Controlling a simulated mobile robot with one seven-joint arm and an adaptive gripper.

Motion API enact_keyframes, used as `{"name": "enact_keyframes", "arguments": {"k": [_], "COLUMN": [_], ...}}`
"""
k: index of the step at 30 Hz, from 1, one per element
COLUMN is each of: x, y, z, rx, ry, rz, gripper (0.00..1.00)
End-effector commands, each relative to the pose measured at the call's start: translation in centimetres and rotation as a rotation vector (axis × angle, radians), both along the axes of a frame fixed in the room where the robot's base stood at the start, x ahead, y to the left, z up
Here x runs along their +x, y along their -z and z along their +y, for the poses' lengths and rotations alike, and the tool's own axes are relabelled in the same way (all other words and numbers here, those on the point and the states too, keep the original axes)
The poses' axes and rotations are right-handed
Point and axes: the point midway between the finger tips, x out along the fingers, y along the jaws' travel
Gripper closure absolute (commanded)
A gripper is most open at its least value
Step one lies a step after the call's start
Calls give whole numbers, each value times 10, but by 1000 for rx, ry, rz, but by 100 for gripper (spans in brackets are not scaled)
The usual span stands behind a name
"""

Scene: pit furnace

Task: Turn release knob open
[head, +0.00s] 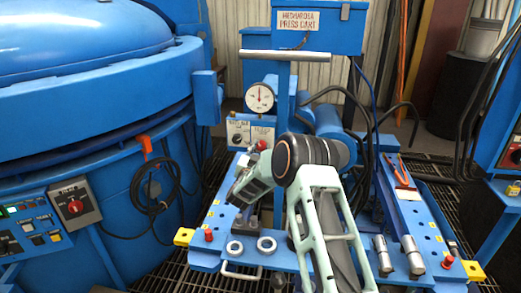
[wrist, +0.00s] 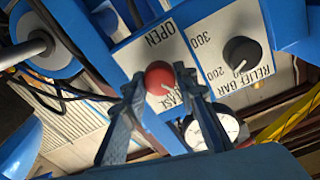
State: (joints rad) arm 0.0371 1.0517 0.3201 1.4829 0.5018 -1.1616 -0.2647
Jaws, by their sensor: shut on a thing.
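The red release knob (wrist: 159,77) sits on a white label plate (wrist: 150,48) in the wrist view, with the word OPEN on the plate beside it. A second word near the knob is partly covered by a finger. My gripper (wrist: 160,82) has one finger on each side of the knob and is shut on it. In the head view the red knob (head: 262,145) shows on the panel below the pressure gauge, and my gripper (head: 258,156) reaches up to it from below. The fingertips are hard to make out there.
A black relief knob (wrist: 242,53) is beside the red knob. A round pressure gauge (head: 260,97) is above the panel. The blue press cart (head: 318,36) carries hoses, pliers (head: 402,172) and metal cylinders (head: 382,253). The blue furnace (head: 90,100) fills the left side.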

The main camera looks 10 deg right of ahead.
Motion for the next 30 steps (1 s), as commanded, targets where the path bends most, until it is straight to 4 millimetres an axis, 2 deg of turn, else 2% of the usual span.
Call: {"name": "enact_keyframes", "arguments": {"k": [21,30], "x": [0,0], "y": [2,2], "z": [2,1], "rx": [-648,-870], "ry": [-2,-1], "rz": [211,284], "gripper": [97,97]}}
